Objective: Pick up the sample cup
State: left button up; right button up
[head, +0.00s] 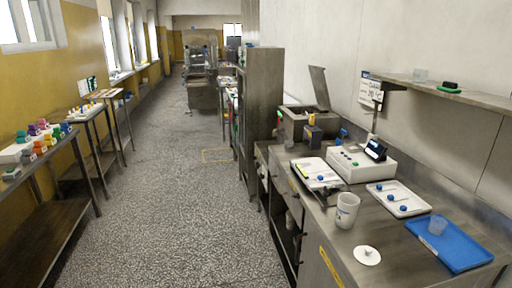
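Neither of my grippers is in view. A larger white cup or beaker (347,211) stands upright near the counter's front edge. Another small clear cup (420,75) is on the wall shelf (450,93) at the upper right. I cannot tell for certain which of these is the sample cup.
A white disc (367,256) with a knob lies in front of the white cup. A white tray (385,207) with blue-knobbed items, a white instrument (350,165) and a clipboard-like board (322,186) crowd the counter (335,262). The speckled aisle floor (180,200) is clear to the left.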

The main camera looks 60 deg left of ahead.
aim_at(289, 145)
jog(key=u, duration=1.75)
jog(key=i+l+u, duration=0.2)
jog(key=i+l, duration=0.15)
jog(key=i, duration=0.1)
